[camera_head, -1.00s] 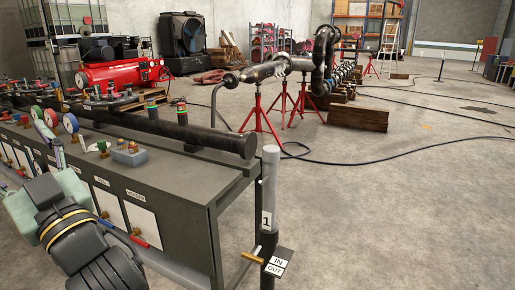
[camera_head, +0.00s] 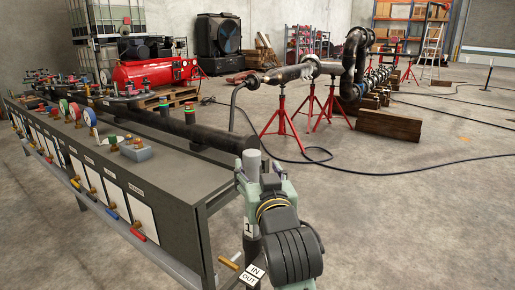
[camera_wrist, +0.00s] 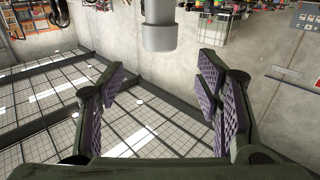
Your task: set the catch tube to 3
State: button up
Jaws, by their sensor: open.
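The catch tube (camera_head: 252,160) is a light grey upright tube at the near right end of the bench. A white label with a 1 shows on its lower part, partly covered by my gripper. My gripper (camera_head: 262,174) is at the tube's upper part in the head view. The wrist view also shows my gripper (camera_wrist: 160,72), its purple-padded fingers wide apart. There the grey tube end (camera_wrist: 158,28) lies centred between the finger lines, beyond the tips, with nothing between the pads. A brass handle (camera_head: 230,263) and an IN/OUT plate (camera_head: 254,273) sit low on the post.
The bench (camera_head: 165,170) with gauges, valves and a long black pipe (camera_head: 185,128) runs to the left. Red stands (camera_head: 282,117) carry piping behind. A black hose lies on the floor.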

aim_at(253, 156)
jog(key=w, duration=0.3)
jog(key=w+a+p, duration=0.1)
jog(key=w, duration=0.2)
jog(key=w+p, duration=0.1)
jog(key=w, duration=0.2)
jog(key=shift+w+a, duration=0.25)
jog(key=shift+w, duration=0.05)
jog(key=shift+c, duration=0.3)
grip_shut()
